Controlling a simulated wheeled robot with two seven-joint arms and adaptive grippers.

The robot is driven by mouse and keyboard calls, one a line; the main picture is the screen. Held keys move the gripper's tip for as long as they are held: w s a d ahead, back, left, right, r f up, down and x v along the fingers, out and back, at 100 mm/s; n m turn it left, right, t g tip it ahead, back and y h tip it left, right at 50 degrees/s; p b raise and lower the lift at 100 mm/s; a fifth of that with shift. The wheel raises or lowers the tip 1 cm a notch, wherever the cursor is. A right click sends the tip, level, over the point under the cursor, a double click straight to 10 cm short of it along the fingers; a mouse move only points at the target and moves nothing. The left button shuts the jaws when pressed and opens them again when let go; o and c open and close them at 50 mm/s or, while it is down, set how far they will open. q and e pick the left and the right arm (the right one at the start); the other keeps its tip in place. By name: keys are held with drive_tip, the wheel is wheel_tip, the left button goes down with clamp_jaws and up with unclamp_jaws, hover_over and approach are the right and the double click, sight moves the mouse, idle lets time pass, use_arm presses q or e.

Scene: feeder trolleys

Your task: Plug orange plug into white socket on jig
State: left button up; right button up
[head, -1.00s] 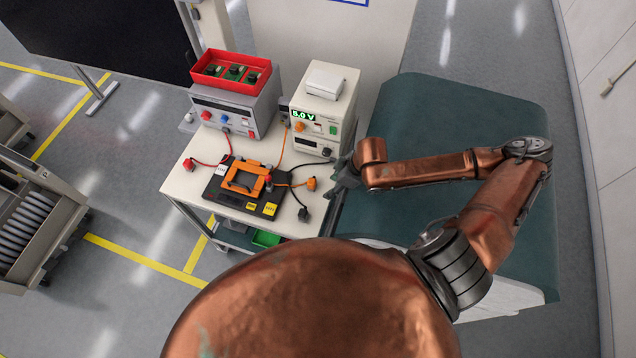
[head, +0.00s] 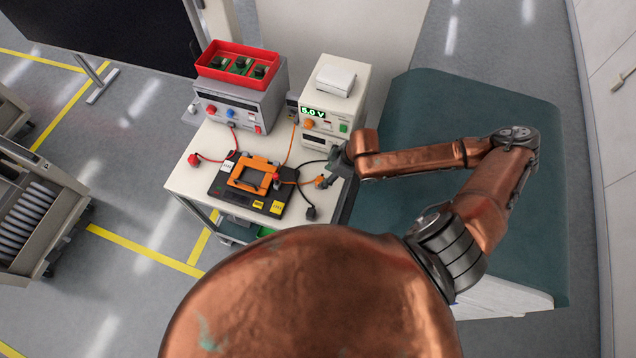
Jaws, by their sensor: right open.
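The orange plug (head: 321,182) is on the white tabletop to the right of the jig, with an orange lead running left from it. My right gripper (head: 332,168) is open at the plug, its fingers partly around or just beside it; I cannot tell whether they touch. The jig (head: 217,186) is a black base with an orange clamp frame (head: 262,188) on top. A small pale patch (head: 228,166) is at its back left corner, too small to tell as the white socket. My left gripper is not in view.
A black plug (head: 311,213) and a red plug (head: 193,159) lie on the white tabletop (head: 180,181). A grey supply (head: 236,107) bearing a red bin (head: 212,72) and a cream supply reading 5.0 V (head: 326,116) stand behind. A dark green surface (head: 440,215) is at right.

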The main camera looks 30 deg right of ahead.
sight(320, 180)
drive_tip(key=shift+a+f, duration=0.1)
drive_tip(key=x, duration=0.5)
drive_tip(key=shift+w+a+p, duration=0.1)
drive_tip(key=shift+a+p, duration=0.15)
drive_tip(key=shift+p, duration=0.15)
drive_tip(key=shift+c, duration=0.5)
drive_tip(key=c, duration=1.1)
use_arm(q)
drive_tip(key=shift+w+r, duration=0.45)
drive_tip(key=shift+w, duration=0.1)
use_arm(e)
drive_tip(key=shift+o, duration=0.2)
